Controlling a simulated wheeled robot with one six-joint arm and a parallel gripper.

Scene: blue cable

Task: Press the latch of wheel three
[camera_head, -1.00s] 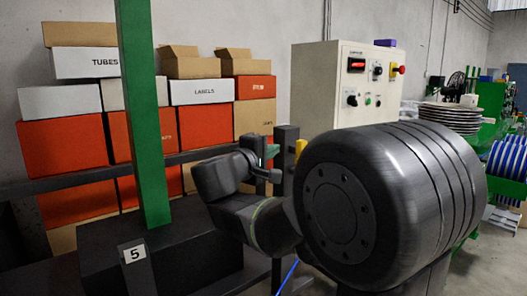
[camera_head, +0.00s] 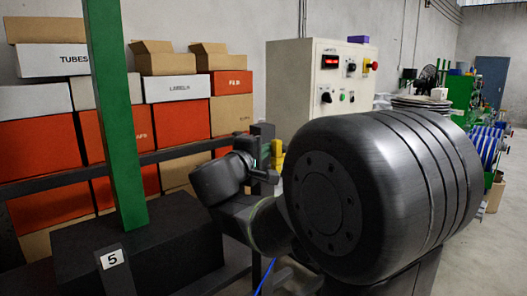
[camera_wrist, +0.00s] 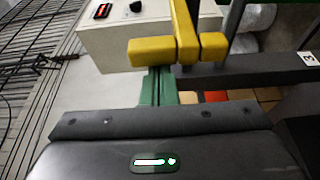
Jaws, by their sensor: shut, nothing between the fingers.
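The yellow latch (camera_wrist: 185,45) is at the top centre of the wrist view, a lever with short bars to each side. It shows partly in the head view (camera_head: 278,155), behind my arm. A white tag (camera_wrist: 310,59) at the right edge of the wrist view seems to read 3. My gripper (camera_wrist: 158,70) is shut and empty, its green fingers together. The fingertips are at the latch's lower edge, below its left bar in the picture; I cannot tell whether they touch. In the head view, my gripper (camera_head: 265,155) is just left of the latch. The wheel is not clearly visible.
A control cabinet (camera_head: 318,85) stands behind the latch. A dark beam (camera_wrist: 245,70) runs right from the latch. At left are a green post (camera_head: 115,110), a dark block tagged 5 (camera_head: 112,259) and stacked boxes (camera_head: 180,122). A blue cable (camera_head: 264,277) shows low down.

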